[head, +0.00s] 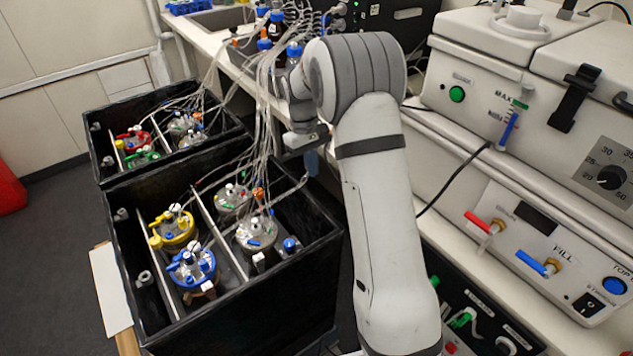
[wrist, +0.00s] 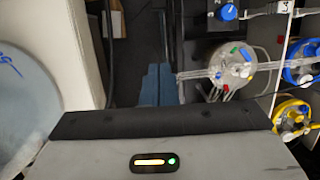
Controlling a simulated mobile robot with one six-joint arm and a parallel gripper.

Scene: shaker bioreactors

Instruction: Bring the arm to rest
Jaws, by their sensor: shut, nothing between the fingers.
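My arm (head: 375,200) rises on the right of the head view and bends over at the top toward the black boxes. My gripper (head: 312,163) points down beside the right edge of the boxes, partly hidden by my arm. In the wrist view my gripper (wrist: 158,82) shows as two blue fingers side by side, shut, with nothing between them.
The near black box (head: 235,305) holds several bioreactor vessels with coloured lids; a far box (head: 105,165) holds more. Loose tubes (head: 262,120) hang close to my gripper. White machines (head: 480,75) stand at right. Clear floor (head: 50,235) lies at left.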

